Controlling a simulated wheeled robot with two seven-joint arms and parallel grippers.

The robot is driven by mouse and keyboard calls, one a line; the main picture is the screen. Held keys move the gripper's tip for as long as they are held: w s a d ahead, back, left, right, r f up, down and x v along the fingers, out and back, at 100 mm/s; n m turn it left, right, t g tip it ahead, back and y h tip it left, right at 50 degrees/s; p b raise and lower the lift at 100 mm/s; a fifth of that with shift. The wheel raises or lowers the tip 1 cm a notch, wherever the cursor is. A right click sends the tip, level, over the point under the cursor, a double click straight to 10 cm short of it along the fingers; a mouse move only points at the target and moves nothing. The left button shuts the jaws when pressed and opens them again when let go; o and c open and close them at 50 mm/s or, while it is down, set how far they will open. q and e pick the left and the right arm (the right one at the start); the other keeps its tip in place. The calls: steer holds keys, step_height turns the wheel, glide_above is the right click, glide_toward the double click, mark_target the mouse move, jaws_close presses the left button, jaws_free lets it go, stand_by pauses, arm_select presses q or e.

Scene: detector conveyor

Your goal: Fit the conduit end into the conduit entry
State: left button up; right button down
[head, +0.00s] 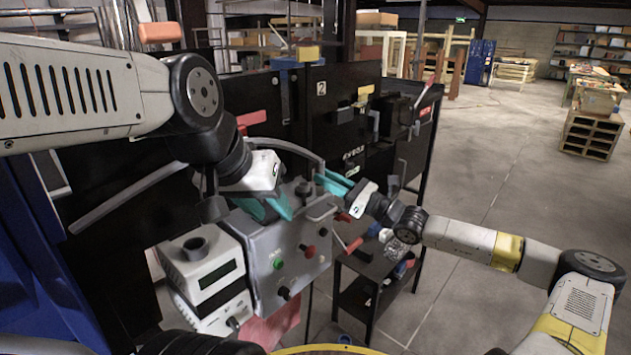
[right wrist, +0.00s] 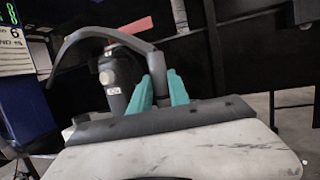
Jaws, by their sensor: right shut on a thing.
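A grey curved conduit (head: 285,147) arches over a grey control box (head: 292,250) in the head view. My right gripper (head: 333,183) has its teal fingers shut on the conduit near its right end; the conduit also shows in the right wrist view (right wrist: 92,32), running down to the fingers (right wrist: 160,90). A dark upright cylinder (right wrist: 121,75) with a small label stands just left of the fingers there. I cannot tell surely whether it is the conduit entry. My left gripper (head: 278,208) has teal fingers at the box's upper left; their gap is unclear.
The box carries a green button (head: 278,263), a red button (head: 309,251) and a handle (head: 321,212). A white device with a display (head: 202,268) stands left of it. A black panel (head: 340,140) rises behind. Open floor (head: 480,240) lies to the right.

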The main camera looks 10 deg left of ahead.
steer(key=w+a, duration=0.4)
steer(key=w, duration=0.1)
steer(key=w+a+f, duration=0.1)
steer(key=w+a, duration=0.1)
steer(key=shift+w+a, duration=0.1)
steer(key=shift+w, duration=0.25)
steer(key=shift+f, duration=2)
steer(key=c, duration=1.2)
jaws_free()
steer(key=shift+w, duration=0.1)
steer(key=shift+c, duration=0.2)
steer(key=shift+r, duration=0.15)
